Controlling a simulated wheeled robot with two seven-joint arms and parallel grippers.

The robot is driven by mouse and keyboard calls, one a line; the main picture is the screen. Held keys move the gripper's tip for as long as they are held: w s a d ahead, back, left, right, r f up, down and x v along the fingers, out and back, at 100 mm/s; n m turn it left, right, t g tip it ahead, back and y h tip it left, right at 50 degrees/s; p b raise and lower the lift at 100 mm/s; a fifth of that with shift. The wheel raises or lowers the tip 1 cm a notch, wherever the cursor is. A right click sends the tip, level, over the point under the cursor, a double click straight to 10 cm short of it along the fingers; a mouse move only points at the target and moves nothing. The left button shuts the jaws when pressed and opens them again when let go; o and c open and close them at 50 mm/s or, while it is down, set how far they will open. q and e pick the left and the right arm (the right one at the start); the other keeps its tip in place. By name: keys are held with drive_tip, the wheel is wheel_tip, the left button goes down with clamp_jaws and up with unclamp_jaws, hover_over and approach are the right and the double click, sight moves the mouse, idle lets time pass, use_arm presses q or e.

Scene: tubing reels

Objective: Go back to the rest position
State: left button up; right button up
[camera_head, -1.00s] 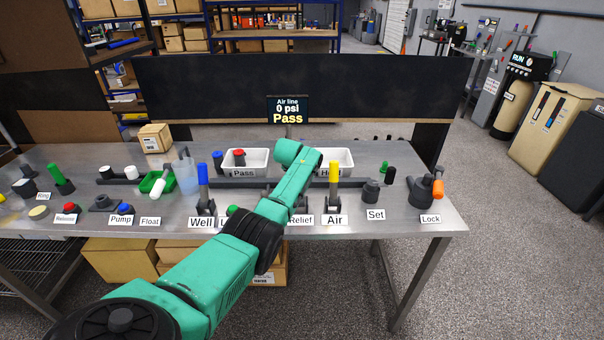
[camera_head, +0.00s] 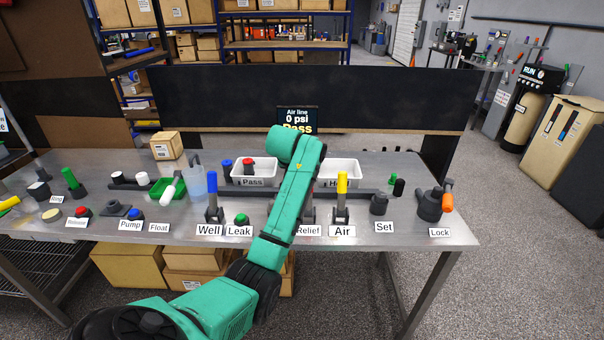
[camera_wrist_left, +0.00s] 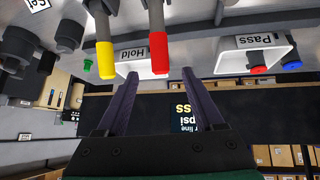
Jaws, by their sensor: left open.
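My left arm (camera_head: 292,195) reaches up over the middle of the bench in the head view, and its gripper is hidden behind it there. In the left wrist view my left gripper (camera_wrist_left: 160,95) is open, its two dark fingers apart with nothing held. A red-tipped handle (camera_wrist_left: 158,52) points toward the gap between the fingertips; I cannot tell how near it is. A yellow-tipped handle (camera_wrist_left: 105,60) is beside it, left of the fingers, and it stands upright above the Air label in the head view (camera_head: 342,184). My right gripper is in neither view.
The white Pass tray (camera_head: 268,171) and Hold tray (camera_head: 345,170) stand behind the valves. A blue-topped handle (camera_head: 212,184) stands at Well, left of my arm. A screen (camera_head: 298,118) reading 0 psi stands behind. The Lock fixture (camera_head: 429,206) is near the right edge.

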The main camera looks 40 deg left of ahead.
use_arm(q)
drive_tip(key=shift+s+d+r, duration=0.15)
drive_tip(key=shift+s+r, duration=0.25)
drive_tip(key=shift+r, duration=0.1)
